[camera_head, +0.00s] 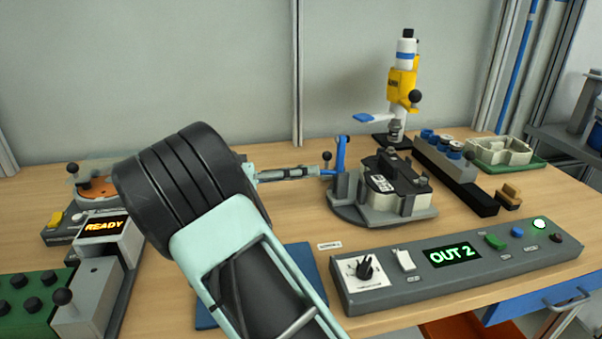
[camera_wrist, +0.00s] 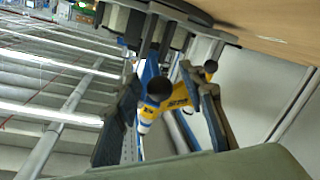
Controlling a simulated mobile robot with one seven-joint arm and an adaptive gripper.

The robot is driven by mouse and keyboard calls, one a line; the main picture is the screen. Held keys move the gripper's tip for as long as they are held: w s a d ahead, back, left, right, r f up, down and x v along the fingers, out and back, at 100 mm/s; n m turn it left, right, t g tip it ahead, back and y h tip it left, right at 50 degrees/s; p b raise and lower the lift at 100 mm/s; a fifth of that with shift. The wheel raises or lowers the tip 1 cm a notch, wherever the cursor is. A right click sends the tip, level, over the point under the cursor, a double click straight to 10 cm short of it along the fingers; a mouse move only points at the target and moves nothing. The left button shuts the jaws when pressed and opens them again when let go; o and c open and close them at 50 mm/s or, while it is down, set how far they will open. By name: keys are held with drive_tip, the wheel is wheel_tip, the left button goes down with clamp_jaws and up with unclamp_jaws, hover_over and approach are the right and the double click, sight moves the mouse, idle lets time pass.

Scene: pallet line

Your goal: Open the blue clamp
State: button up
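The blue clamp (camera_head: 341,155) has an upright blue lever at the left side of a grey fixture (camera_head: 375,215) on the bench. My gripper (camera_head: 312,172) comes from the left, its tips close to the lever; whether they touch it cannot be told. In the wrist view, the two dark fingers of my gripper (camera_wrist: 163,85) stand apart, with a black ball knob and the blue clamp (camera_wrist: 151,66) showing in the gap. My gripper is open and nothing is seen held. My arm hides part of the bench behind it.
A yellow and white press (camera_head: 402,85) stands behind the fixture. A control box (camera_head: 460,270) reading OUT 2 lies in front. A dark block row (camera_head: 455,180) and a green tray (camera_head: 520,162) are at right. A READY unit (camera_head: 105,240) is at left.

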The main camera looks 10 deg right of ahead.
drive_tip(key=s+a+r, duration=0.1)
drive_tip(key=s+a, duration=0.1)
drive_tip(key=a, duration=1)
drive_tip(key=shift+d, duration=0.1)
